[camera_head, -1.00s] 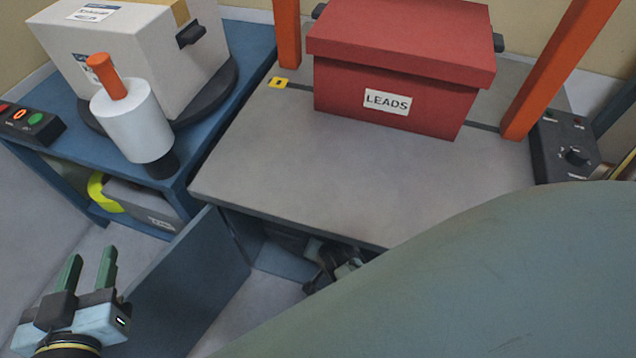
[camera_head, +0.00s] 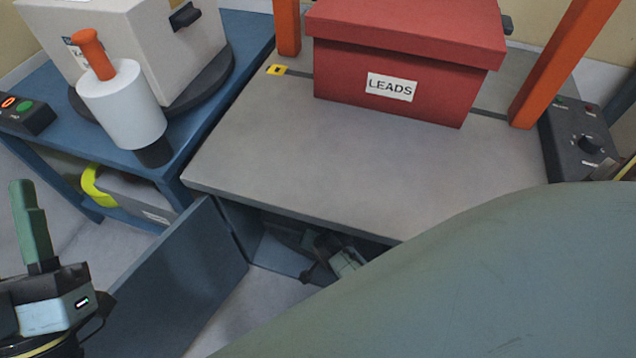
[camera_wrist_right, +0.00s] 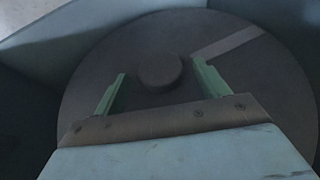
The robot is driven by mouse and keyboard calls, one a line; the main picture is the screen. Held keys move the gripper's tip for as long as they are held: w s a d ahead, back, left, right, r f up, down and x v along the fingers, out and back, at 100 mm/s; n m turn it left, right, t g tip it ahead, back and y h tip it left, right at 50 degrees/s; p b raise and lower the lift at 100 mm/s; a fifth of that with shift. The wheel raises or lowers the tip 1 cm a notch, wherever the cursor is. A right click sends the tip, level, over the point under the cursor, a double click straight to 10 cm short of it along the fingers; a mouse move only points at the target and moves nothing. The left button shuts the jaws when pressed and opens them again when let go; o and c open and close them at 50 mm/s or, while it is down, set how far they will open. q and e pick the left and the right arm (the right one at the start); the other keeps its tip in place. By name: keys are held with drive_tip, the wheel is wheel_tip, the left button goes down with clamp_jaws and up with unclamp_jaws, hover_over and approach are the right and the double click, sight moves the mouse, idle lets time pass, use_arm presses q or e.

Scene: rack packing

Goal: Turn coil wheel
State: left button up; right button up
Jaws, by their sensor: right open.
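In the right wrist view a large dark round disc (camera_wrist_right: 270,85), which looks like the coil wheel, fills most of the picture. It has a round raised hub (camera_wrist_right: 160,71) and a lighter stripe (camera_wrist_right: 228,42) running toward its rim. My right gripper (camera_wrist_right: 160,70) is open, with its green fingertips on either side of the hub and apart from it in the picture. Whether the fingers touch the disc I cannot tell. In the head view my left gripper (camera_head: 28,190) is at the lower left, away from the furniture tops; its fingers overlap in view.
A red LEADS box (camera_head: 410,70) stands on the grey table (camera_head: 300,160). An open blue door (camera_head: 180,280) hangs below the table's left side. A blue bench (camera_head: 225,70) at left holds a pale box (camera_head: 130,40) and a white cylinder with an orange handle (camera_head: 125,105).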

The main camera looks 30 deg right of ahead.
use_arm(q)
drive_tip(key=shift+s+a+r+t+b, duration=0.2)
drive_tip(key=shift+s+r+t+b, duration=0.4)
drive_tip(key=shift+t, duration=0.4)
use_arm(e)
drive_tip(key=shift+x, duration=0.95)
use_arm(q)
drive_tip(key=shift+s+f, duration=0.1)
use_arm(e)
drive_tip(key=shift+c, duration=0.3)
drive_tip(key=c, duration=1.3)
use_arm(q)
drive_tip(key=shift+p, duration=0.3)
use_arm(e)
drive_tip(key=shift+a+r, duration=0.1)
